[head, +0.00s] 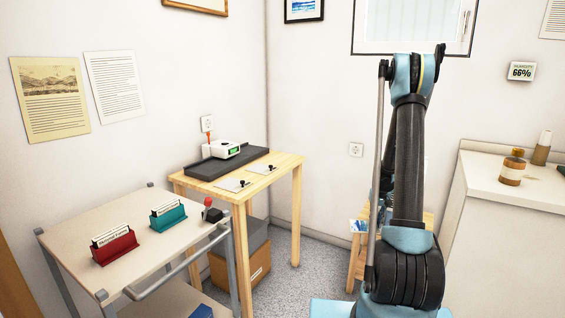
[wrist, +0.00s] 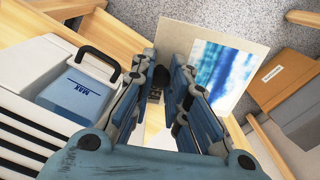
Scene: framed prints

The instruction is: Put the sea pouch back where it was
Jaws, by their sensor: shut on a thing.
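The sea pouch (wrist: 222,75) is a flat, cream-edged piece with a blue and white sea picture, in the upper middle of the wrist view. My gripper (wrist: 166,82) is shut on it near its left part; the fingers hide some of that part, with a dark round spot between them. In the head view a small bit of the sea picture (head: 357,226) shows left of my arm, above a wooden stool (head: 356,262). My arm hides my gripper and most of the pouch there. I cannot tell whether the pouch touches anything below.
A wooden desk (head: 285,165) with a dark tray and a cart (head: 90,270) with red and teal holders stand left. A white counter (head: 505,190) stands right. Grey floor lies between.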

